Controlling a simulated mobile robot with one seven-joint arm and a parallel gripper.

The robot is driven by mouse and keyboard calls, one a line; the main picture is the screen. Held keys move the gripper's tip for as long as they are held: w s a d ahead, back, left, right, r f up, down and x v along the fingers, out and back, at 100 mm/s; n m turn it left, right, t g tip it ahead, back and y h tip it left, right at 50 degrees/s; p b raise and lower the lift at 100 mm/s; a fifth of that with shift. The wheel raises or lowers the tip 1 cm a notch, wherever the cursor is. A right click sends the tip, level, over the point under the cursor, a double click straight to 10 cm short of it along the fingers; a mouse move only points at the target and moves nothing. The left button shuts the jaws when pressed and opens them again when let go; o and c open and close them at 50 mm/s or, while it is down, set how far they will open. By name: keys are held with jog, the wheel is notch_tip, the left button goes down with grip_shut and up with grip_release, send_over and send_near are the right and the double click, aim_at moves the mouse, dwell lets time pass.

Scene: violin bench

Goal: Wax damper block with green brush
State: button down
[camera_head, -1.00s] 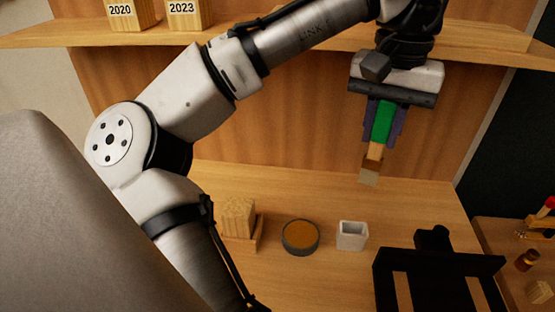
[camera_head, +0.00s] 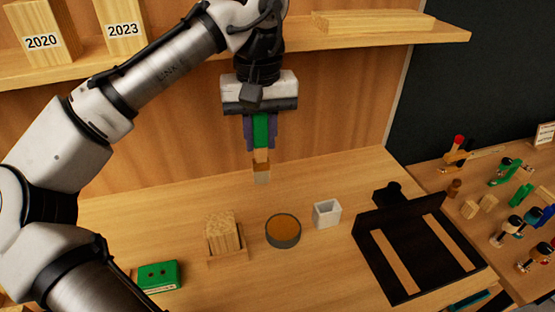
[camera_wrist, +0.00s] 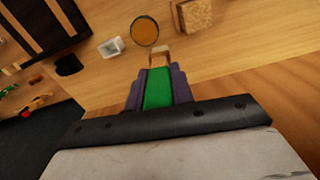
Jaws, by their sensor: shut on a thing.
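My gripper (camera_head: 261,138) is shut on the green brush (camera_head: 260,128). Its purple fingers clasp the green handle, and the pale bristle end (camera_head: 262,177) hangs straight down in the air above the bench. The brush also shows in the wrist view (camera_wrist: 158,88). A round dark tin (camera_head: 283,243) with amber wax-like filling stands below and slightly right of the brush in the head view. A rough-grained wooden block (camera_head: 222,233), perhaps the damper block, sits in a low wooden holder (camera_head: 229,257) left of the tin. The brush touches neither.
A white square cup (camera_head: 326,214) stands right of the tin, with a black frame (camera_head: 410,284) beyond it. A green box (camera_head: 158,275) lies at the left. A shelf (camera_head: 290,44) with blocks runs above. The right-hand table (camera_head: 462,226) holds several small items.

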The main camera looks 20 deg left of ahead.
jog(key=f+n+p, duration=0.1)
jog(key=f+p, duration=0.1)
jog(key=w+n+p, duration=0.1)
jog(key=shift+d+f+n, duration=0.25)
jog(key=shift+f+n, duration=0.05)
jog(key=shift+f, duration=0.1)
jog(key=d+f+n+b, duration=0.1)
jog(key=d+f+n, duration=0.2)
jog(key=f, duration=0.8)
jog(key=shift+w+d+f+n+b, duration=0.15)
jog(key=shift+w+d+n+b, duration=0.15)
jog(key=shift+b, duration=0.1)
jog(key=shift+s+f, duration=0.15)
jog(key=shift+f, duration=0.45)
dwell(1.6)
jog(key=shift+r, duration=0.1)
notch_tip(320, 180, up, 7)
jog(key=p, duration=0.5)
